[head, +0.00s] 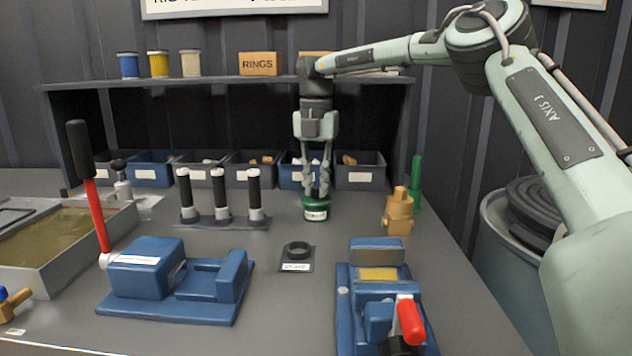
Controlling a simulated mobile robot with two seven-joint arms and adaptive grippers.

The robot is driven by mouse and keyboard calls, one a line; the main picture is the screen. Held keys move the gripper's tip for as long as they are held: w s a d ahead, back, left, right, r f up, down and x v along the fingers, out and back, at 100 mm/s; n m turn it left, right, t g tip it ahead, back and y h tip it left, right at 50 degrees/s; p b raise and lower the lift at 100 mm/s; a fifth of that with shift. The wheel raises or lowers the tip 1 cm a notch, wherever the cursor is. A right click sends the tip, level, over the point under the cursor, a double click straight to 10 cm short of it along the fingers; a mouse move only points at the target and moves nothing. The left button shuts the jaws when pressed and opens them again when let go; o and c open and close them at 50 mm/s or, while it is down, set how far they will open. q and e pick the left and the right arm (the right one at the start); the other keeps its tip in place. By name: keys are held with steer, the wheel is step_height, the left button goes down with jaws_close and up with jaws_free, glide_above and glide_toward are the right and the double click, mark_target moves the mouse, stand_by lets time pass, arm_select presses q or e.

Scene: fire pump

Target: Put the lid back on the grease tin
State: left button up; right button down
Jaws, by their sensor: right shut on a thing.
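The green grease tin (316,212), with a white label on its front, stands on the bench in front of the rear bins. My right gripper (317,193) points straight down over it, its fingers shut at the tin's top. The lid is between the fingertips and the tin; it is small and partly hidden by the fingers. I cannot tell whether it is fully seated. My left gripper is not in view.
A dark ring on a labelled plate (296,252) stands empty in front. Black-handled tools (220,200) stand left of the tin, brass fittings (398,212) right. Blue fixtures (175,280) (380,290) occupy the front; a red lever (97,215) rises at left.

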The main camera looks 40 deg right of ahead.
stand_by(0.7)
steer(key=c, duration=0.9)
jaws_free()
steer(key=shift+r, duration=3.45)
steer(key=shift+c, duration=0.3)
jaws_close()
